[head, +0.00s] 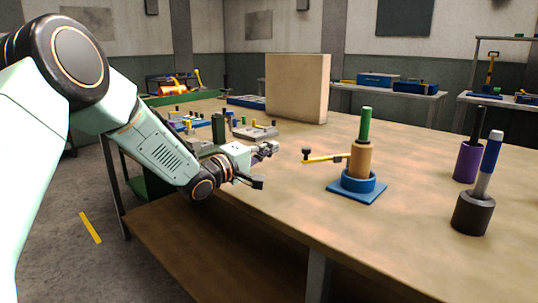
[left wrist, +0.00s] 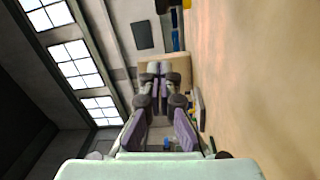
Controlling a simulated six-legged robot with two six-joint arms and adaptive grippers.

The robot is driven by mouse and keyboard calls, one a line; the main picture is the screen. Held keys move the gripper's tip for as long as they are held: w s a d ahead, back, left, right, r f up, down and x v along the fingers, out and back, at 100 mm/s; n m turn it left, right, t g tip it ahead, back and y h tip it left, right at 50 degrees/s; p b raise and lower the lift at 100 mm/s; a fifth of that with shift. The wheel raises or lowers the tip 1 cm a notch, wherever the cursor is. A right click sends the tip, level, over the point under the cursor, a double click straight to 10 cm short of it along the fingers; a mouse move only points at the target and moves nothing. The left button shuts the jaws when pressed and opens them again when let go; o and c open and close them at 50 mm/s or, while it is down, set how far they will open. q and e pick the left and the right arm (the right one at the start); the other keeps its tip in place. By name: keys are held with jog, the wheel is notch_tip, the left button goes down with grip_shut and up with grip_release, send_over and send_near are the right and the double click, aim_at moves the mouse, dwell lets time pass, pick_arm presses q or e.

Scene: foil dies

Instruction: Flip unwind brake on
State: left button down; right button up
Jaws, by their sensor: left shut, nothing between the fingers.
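A yellow lever with a black knob (head: 325,158), which looks like the unwind brake handle, points left from a copper-coloured roll (head: 358,162). The roll stands upright in a blue ring on a square blue base (head: 357,190), with a green rod out of its top. My left gripper (head: 266,150) is shut and empty above the table's left side, left of the knob and apart from it. In the left wrist view its purple-padded fingers (left wrist: 161,72) are together. A dark and yellow piece (left wrist: 187,4) shows at that view's top edge, perhaps the lever. My right gripper is not in view.
A dark cup (head: 473,214) holding a blue-handled tool and a purple holder (head: 467,162) stand at the right. A beige panel (head: 298,88) stands at the back, with small fixtures (head: 255,131) before it. The tabletop (head: 290,215) in front is clear.

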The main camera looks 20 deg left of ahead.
pick_arm(q)
jog(key=shift+w+d+f+b, duration=0.1)
jog(key=shift+w+d+b, duration=0.55)
jog(key=shift+d, duration=0.25)
jog(key=shift+w+d+b, duration=0.6)
jog(key=shift+d, duration=0.35)
jog(key=shift+w+d+f+b, duration=0.1)
jog(key=shift+w+d+b, duration=0.55)
jog(key=shift+d, duration=0.25)
